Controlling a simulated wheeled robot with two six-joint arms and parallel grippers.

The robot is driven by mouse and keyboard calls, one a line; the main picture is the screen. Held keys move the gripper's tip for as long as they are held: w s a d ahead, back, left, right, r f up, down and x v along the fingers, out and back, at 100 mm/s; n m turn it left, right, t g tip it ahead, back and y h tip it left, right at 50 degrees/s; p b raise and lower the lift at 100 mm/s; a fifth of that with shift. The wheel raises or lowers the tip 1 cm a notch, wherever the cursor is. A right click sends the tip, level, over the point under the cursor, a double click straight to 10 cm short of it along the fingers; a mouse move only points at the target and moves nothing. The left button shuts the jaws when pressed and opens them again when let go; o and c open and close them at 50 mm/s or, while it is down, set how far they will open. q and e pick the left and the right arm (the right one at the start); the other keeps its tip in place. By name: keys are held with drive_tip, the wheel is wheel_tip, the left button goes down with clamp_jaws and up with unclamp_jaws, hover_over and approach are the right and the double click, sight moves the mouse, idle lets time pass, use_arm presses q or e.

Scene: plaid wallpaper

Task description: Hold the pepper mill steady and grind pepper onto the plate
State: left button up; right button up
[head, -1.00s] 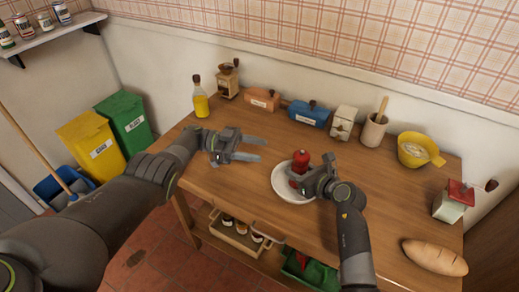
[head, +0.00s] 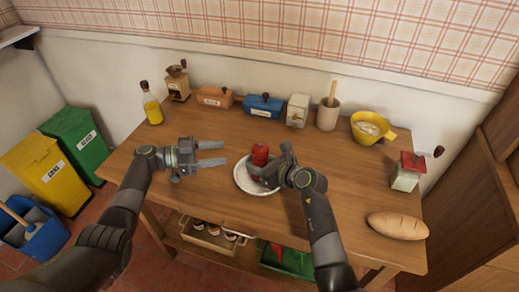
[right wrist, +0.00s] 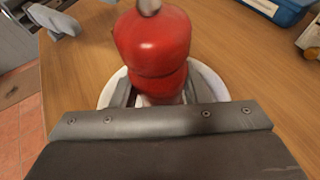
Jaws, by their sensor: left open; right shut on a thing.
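The red pepper mill (head: 260,154) stands upright over the white plate (head: 243,185), and its red top fills the middle of the right wrist view (right wrist: 152,45). My right gripper (head: 268,172) is shut on the mill's body below its top. The mill's lower part is hidden by the gripper, so I cannot tell whether it touches the plate. My left gripper (head: 210,154) is open and empty, to the left of the mill, with its fingers pointing right. The plate's rim also shows behind the mill in the right wrist view (right wrist: 207,80).
Along the table's back stand an oil bottle (head: 152,108), a coffee grinder (head: 178,85), orange (head: 214,97) and blue (head: 263,105) boxes, a mortar (head: 328,117) and a yellow bowl (head: 370,130). At right are a red-topped grinder (head: 407,172) and bread (head: 398,226). The table's front left is clear.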

sight(260, 150)
use_arm(q)
drive_tip(key=s+d+r+n+t, duration=0.2)
drive_tip(key=s+t, duration=0.1)
drive_tip(key=s, duration=0.2)
drive_tip(key=x, duration=1.2)
drive_tip(key=shift+s+r, duration=0.1)
drive_tip(key=shift+s, duration=0.05)
drive_tip(key=shift+c, duration=0.4)
drive_tip(key=c, duration=0.6)
drive_tip(key=shift+m+g+h, duration=0.35)
drive_tip(key=shift+m+g, duration=0.65)
drive_tip(key=shift+g, duration=0.55)
drive_tip(key=shift+m+g+h, duration=0.35)
drive_tip(key=shift+m+g, duration=0.65)
drive_tip(key=shift+g, duration=0.55)
drive_tip(key=shift+m+g, duration=0.5)
drive_tip(key=shift+g, duration=0.3)
drive_tip(key=o, duration=0.7)
